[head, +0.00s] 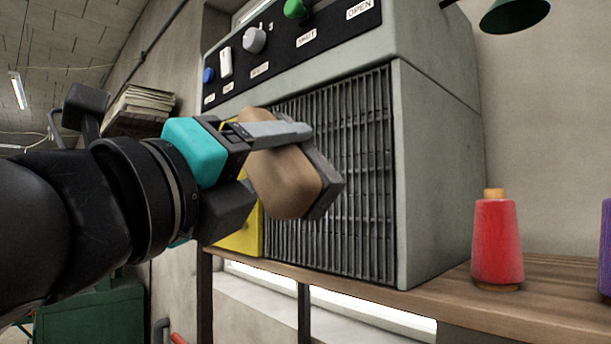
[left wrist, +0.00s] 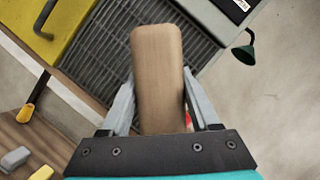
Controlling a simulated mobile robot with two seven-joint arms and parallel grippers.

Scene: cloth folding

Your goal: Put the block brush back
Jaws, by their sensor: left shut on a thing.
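The block brush (head: 285,180) has a tan wooden block with a dark grey layer along its far side. My left gripper (head: 305,158) is shut on it and holds it in the air before the dark grille (head: 350,220) of a grey machine. In the left wrist view the brush (left wrist: 158,65) stands between the two fingers of the left gripper (left wrist: 160,85), with the grille behind it. I cannot tell whether the brush touches the grille. My right gripper is not in view.
The machine (head: 440,180) stands on a wooden shelf (head: 550,300). A red thread spool (head: 496,245) and a purple one (head: 606,250) stand at right. A yellow panel (left wrist: 45,30) is beside the grille. A green lamp (head: 515,15) hangs at upper right. Small grey blocks (left wrist: 15,158) lie on wood.

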